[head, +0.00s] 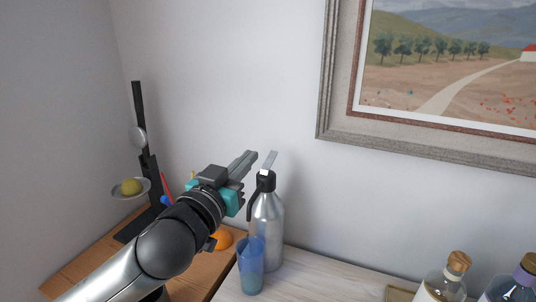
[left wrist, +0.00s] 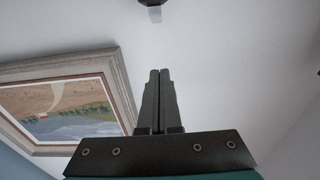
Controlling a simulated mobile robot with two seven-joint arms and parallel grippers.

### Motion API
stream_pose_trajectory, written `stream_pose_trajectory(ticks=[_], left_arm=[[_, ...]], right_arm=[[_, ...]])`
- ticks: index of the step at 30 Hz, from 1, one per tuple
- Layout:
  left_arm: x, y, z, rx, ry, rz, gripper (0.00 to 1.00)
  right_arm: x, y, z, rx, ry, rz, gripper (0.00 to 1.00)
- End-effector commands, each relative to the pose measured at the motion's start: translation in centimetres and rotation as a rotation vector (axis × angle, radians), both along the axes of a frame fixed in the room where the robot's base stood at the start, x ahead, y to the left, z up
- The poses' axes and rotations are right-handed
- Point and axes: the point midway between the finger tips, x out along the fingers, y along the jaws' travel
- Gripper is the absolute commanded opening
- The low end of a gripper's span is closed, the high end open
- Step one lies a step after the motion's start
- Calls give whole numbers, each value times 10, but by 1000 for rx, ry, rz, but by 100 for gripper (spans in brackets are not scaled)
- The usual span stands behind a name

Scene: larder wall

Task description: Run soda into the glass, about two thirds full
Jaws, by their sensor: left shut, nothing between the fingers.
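A silver soda siphon (head: 267,225) with a black head and a light lever (head: 269,160) stands upright on the pale worktop against the wall. A blue translucent glass (head: 250,266) stands in front of it, a little to the left; I cannot tell whether it holds any liquid. My left gripper (head: 246,163) is shut and empty, just left of the siphon's head and near its lever. In the left wrist view the closed fingers (left wrist: 158,100) point at the wall, and a dark piece with a pale tip (left wrist: 154,12) shows at the top edge. My right gripper is not in view.
A black stand with a pan (head: 117,193) holding a yellow fruit (head: 131,186) is at the left. An orange fruit (head: 221,240) sits behind my left arm. Corked bottles (head: 444,282) stand at the lower right. A framed picture (head: 440,70) hangs above.

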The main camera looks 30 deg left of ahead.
Motion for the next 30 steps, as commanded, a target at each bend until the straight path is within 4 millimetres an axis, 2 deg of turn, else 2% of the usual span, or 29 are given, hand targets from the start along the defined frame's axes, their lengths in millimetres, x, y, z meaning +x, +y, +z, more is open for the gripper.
stream_pose_trajectory(ticks=[20,24,30], left_arm=[[87,5,6,1,-1,2,0],[93,5,-18,2,5,0,0],[98,6,-33,1,3,1,0]], right_arm=[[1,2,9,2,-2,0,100],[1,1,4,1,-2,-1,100],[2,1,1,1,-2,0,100]])
